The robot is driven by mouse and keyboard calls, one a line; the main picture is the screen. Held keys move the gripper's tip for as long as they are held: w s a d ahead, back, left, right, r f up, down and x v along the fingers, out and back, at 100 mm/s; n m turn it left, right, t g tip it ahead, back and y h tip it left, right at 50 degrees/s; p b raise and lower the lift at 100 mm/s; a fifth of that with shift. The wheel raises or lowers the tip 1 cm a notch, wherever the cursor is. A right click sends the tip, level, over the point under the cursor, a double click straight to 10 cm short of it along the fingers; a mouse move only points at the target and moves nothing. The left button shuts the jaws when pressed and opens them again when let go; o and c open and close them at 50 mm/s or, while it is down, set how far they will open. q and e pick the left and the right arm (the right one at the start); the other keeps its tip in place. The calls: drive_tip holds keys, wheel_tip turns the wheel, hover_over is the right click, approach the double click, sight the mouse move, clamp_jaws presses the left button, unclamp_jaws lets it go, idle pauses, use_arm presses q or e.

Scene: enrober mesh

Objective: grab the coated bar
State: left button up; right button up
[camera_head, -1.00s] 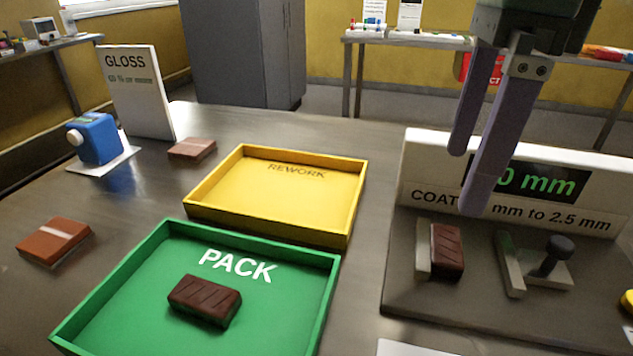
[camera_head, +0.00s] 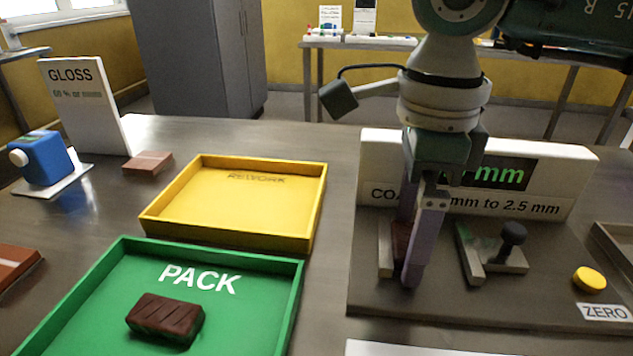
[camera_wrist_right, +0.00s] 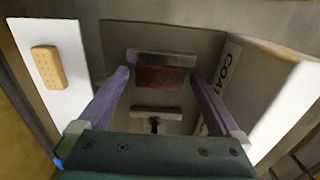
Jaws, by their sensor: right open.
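A dark brown coated bar (camera_head: 401,238) stands on the gauge base (camera_head: 365,290), against a pale fixed jaw (camera_head: 385,248). My right gripper (camera_head: 407,262) is open, pointing down, with its purple fingers around this bar and hiding much of it. In the right wrist view the bar (camera_wrist_right: 160,79) lies between the two spread fingertips (camera_wrist_right: 160,73), with gaps on both sides. Another coated bar (camera_head: 165,318) lies in the green PACK tray (camera_head: 270,267). My left gripper is not in view.
The gauge's display panel (camera_head: 565,180) stands just behind my right gripper. A sliding jaw with a black knob (camera_head: 512,236) and a yellow button (camera_head: 589,278) are to the right. The yellow REWORK tray (camera_head: 318,205) is left. A biscuit (camera_wrist_right: 48,67) lies on a white sheet.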

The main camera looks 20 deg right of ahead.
drive_tip(key=shift+c, duration=0.4)
drive_tip(key=c, duration=0.8)
drive_tip(key=shift+r, duration=0.2)
